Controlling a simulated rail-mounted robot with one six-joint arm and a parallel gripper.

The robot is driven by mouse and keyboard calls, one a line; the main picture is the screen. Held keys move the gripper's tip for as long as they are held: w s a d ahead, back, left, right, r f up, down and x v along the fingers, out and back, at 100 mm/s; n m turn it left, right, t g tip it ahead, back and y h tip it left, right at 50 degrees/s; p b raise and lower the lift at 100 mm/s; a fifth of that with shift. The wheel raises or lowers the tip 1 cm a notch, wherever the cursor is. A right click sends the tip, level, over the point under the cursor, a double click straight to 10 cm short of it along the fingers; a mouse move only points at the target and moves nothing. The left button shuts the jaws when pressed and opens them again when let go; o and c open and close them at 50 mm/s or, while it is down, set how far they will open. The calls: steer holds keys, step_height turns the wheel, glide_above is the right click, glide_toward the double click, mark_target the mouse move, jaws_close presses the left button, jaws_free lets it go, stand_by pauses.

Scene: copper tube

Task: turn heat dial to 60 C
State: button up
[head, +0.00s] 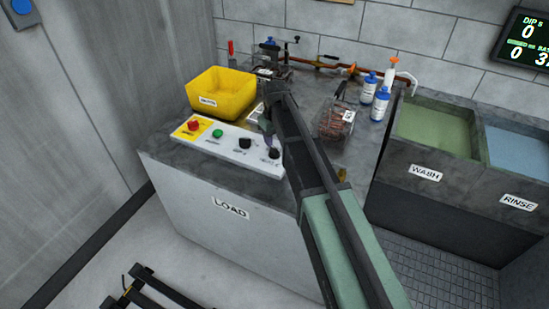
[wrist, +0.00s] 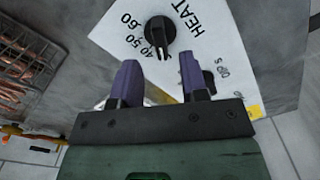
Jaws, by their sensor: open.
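The heat dial (wrist: 160,32) is a black knob on a white panel marked HEAT, with 40, 50 and 60 printed around it. Its lower end in the wrist view lies near the 40 side, but I cannot read the exact setting. In the head view the dial (head: 274,154) is the rightmost knob on the panel. My gripper (wrist: 160,78) is open and empty, its two purple fingers apart. In the wrist view the dial lies beyond the fingertips, between their lines, apart from them. In the head view my gripper (head: 267,140) is over the panel, mostly hidden by my arm.
The white control panel (head: 228,147) also carries a red button (head: 193,126), a green button (head: 217,134) and another black knob (head: 245,143). A yellow bin (head: 220,92) stands behind it.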

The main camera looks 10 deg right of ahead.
mark_target(274, 148)
step_height(274, 148, down, 6)
steer(key=b, duration=0.3)
steer(key=shift+r+b, duration=0.15)
steer(key=shift+b, duration=0.2)
steer(key=shift+r, duration=0.1)
jaws_close()
